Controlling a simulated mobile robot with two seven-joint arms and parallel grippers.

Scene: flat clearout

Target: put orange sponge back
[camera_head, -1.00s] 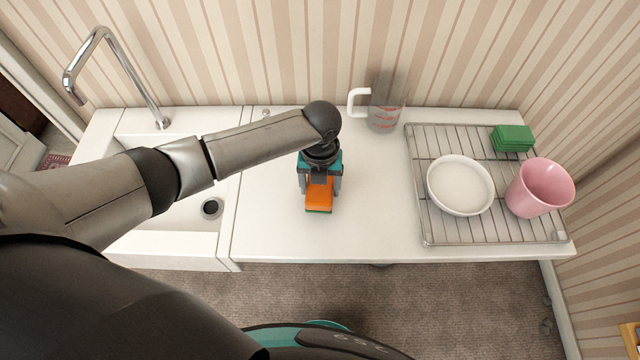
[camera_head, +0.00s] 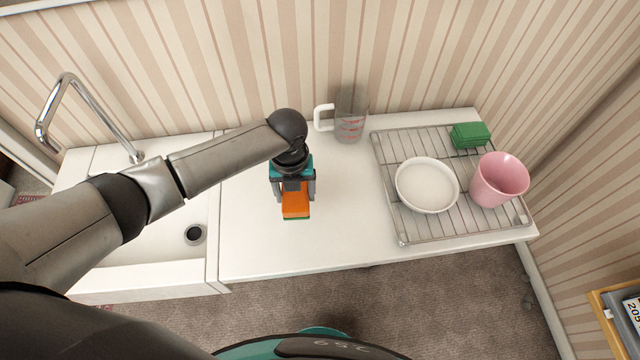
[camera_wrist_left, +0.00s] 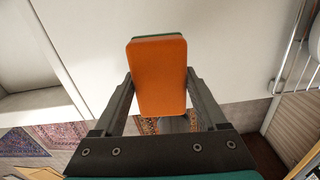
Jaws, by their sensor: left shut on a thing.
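The orange sponge (camera_head: 296,203) has a green underside. My left gripper (camera_head: 294,193) is shut on it, over the front part of the white counter in the head view. In the left wrist view the sponge (camera_wrist_left: 158,75) sits between the two fingers of my left gripper (camera_wrist_left: 160,85), its orange face towards the camera. I cannot tell how far it is above the counter. My right gripper is not in view.
The white counter (camera_head: 330,230) has free room around the gripper. A sink (camera_head: 150,240) with a tap is at left. A measuring jug (camera_head: 350,120) stands behind. A wire rack (camera_head: 400,225) holds a white bowl (camera_head: 427,186), pink cup (camera_head: 500,180) and green block (camera_head: 470,134).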

